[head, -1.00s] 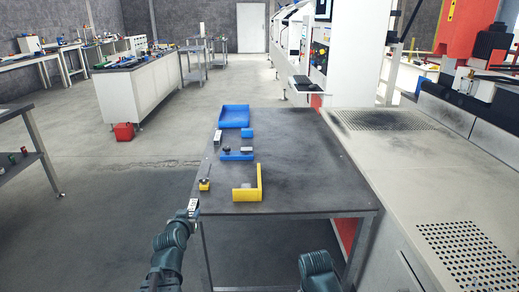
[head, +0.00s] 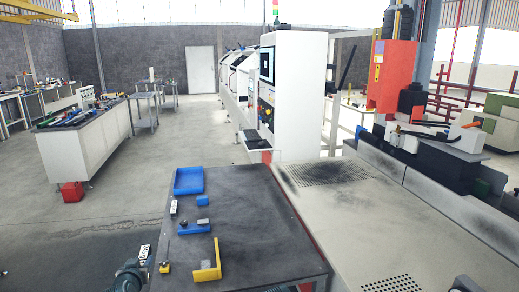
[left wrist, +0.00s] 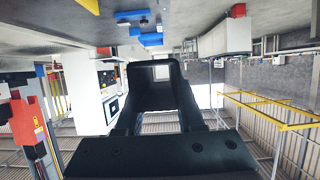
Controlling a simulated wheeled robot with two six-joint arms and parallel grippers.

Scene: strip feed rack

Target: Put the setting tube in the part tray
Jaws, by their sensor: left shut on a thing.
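My left gripper (head: 143,256) is at the lower left of the head view, beside the table's left edge. In the left wrist view it is shut on a dark, hollow, square-ended piece (left wrist: 131,78), which I take to be the setting tube. Light shows through its opening. In the head view the piece is too small and covered to make out. The blue part tray (head: 188,181) lies at the far left corner of the table, well beyond the gripper, and looks empty. My right gripper is out of view.
On the dark table (head: 255,220) stand a yellow angled fixture (head: 207,273), a blue fixture (head: 192,229), a small blue block (head: 202,201), a grey block (head: 174,208) and a small yellow-based piece (head: 165,267). The table's right side is clear. A machine bed (head: 350,215) adjoins on the right.

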